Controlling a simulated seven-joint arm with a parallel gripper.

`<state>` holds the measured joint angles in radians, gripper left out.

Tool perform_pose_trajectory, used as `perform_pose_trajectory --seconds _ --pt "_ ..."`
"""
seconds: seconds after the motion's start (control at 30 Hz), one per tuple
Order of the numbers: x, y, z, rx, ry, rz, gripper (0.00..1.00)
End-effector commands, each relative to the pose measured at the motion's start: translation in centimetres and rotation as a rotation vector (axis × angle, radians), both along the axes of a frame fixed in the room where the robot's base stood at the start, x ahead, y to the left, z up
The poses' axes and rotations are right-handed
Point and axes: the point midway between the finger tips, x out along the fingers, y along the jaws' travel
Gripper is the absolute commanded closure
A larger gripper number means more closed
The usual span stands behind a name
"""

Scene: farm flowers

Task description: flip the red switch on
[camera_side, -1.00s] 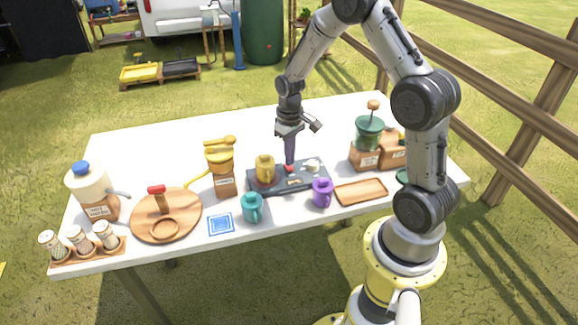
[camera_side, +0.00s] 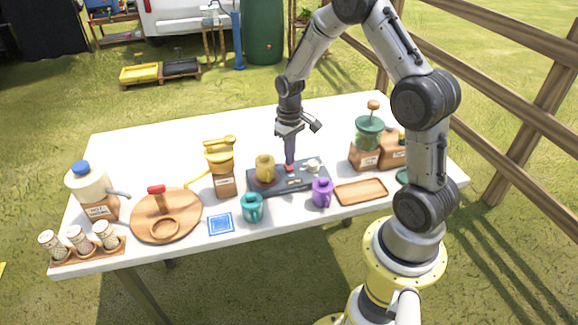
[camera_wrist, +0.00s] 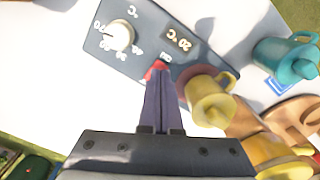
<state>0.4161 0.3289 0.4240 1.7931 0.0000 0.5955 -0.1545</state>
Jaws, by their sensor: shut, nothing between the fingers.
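The red switch (camera_wrist: 152,69) is a small red piece on the dark grey control panel (camera_wrist: 91,42), near its edge in the wrist view. In the side view the panel (camera_side: 288,184) lies mid-table. My gripper (camera_wrist: 158,82) is shut and empty. Its fingertips are at the red switch and partly hide it; I cannot tell if they touch. In the side view my gripper (camera_side: 290,163) points down at the panel. The switch's on or off position is too small to tell.
A white dial (camera_wrist: 119,36) and a temperature display (camera_wrist: 178,40) are on the panel. A yellow mug (camera_side: 265,168) stands on the panel left of my gripper. A teal mug (camera_side: 252,206) and a purple mug (camera_side: 322,192) stand in front. The back of the table is clear.

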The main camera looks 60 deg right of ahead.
Motion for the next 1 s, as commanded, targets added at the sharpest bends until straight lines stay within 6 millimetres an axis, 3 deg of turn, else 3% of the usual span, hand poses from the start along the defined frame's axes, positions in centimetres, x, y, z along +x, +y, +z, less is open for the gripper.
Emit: perform_pose_trajectory --seconds 1.0 --pt "-0.01 0.0 -0.81 0.0 0.001 0.0 1.0"
